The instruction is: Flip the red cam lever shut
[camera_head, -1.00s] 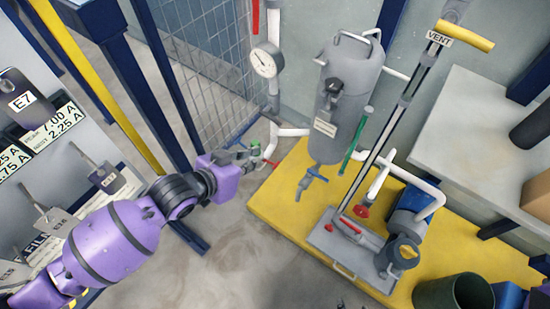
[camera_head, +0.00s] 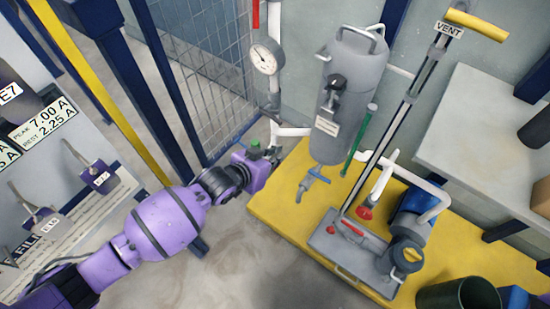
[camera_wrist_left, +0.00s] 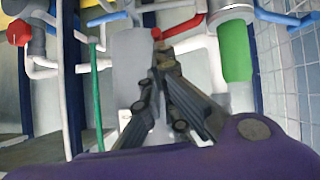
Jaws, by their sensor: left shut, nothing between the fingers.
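The red cam lever (camera_wrist_left: 184,27) shows in the left wrist view as a thin red bar. It sticks out sideways to the left of the pipe fitting with the green sleeve (camera_wrist_left: 236,52). My left gripper (camera_wrist_left: 164,62) is shut and empty, its dark fingertips just below the lever in that view; I cannot tell whether they touch it. In the head view the purple wrist of my left gripper (camera_head: 270,152) is at the pipe beside the yellow platform. My right gripper is not in view.
A grey tank (camera_head: 345,105) with a blue-handled tap (camera_head: 314,176) stands right of the gripper on the yellow platform (camera_head: 285,215). A pressure gauge (camera_head: 266,57) and mesh fence (camera_head: 205,75) are behind. A pump (camera_head: 345,245) with another red lever (camera_head: 349,227) stands farther right.

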